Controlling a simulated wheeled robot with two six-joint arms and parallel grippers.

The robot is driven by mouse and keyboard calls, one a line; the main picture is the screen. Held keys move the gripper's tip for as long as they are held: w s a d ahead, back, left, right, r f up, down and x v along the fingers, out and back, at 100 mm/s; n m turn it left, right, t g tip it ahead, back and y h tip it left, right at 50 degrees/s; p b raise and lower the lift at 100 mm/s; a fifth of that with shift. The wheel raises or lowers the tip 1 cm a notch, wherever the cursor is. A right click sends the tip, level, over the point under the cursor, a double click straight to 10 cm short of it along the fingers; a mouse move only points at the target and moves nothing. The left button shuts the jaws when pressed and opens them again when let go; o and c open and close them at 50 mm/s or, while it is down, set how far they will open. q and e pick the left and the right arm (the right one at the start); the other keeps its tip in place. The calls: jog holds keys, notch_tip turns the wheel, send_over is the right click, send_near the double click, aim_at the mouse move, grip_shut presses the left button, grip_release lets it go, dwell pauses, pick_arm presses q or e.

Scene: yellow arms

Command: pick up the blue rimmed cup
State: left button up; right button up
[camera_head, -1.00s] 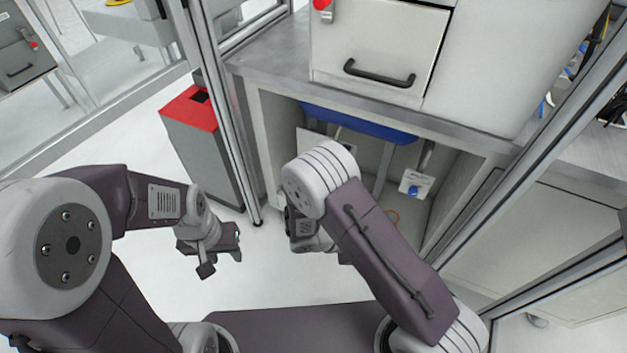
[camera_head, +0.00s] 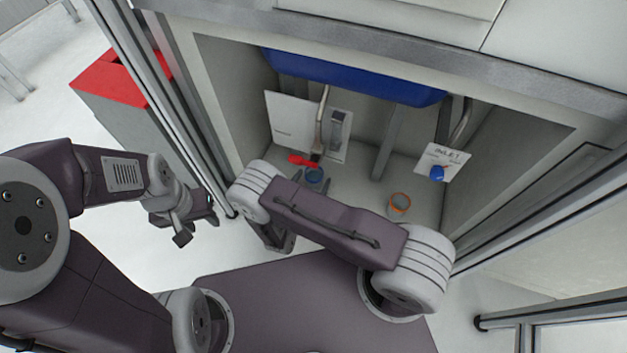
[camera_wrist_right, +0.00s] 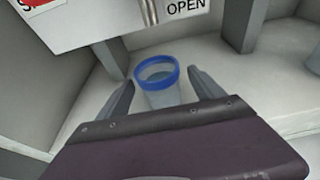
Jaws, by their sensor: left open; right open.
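The blue rimmed cup (camera_head: 314,177) stands upright on the floor of the cabinet recess, below a red valve handle. In the right wrist view the cup (camera_wrist_right: 158,82) shows a blue rim and a clear, pale body. My right gripper (camera_wrist_right: 162,92) is open, with its two fingers to the left and right of the cup; I cannot tell whether they touch it. In the head view my right arm hides most of that gripper. My left gripper (camera_head: 200,222) is open and empty, out to the left above the white floor.
An orange rimmed cup (camera_head: 399,202) stands to the right in the same recess. A red valve handle (camera_head: 303,161), a blue valve knob (camera_head: 437,174) and a blue basin (camera_head: 350,78) are above. A grey bin with a red top (camera_head: 108,82) stands at left beside a metal post.

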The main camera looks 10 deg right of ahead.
aim_at(317, 172)
jog(key=b+x, duration=0.4)
jog(key=x, duration=0.1)
jog(key=shift+s+a+f, duration=0.1)
jog(key=shift+f, duration=0.3)
jog(key=shift+r, duration=0.1)
pick_arm(q)
notch_tip(317, 172, down, 4)
jog(key=shift+r, duration=0.1)
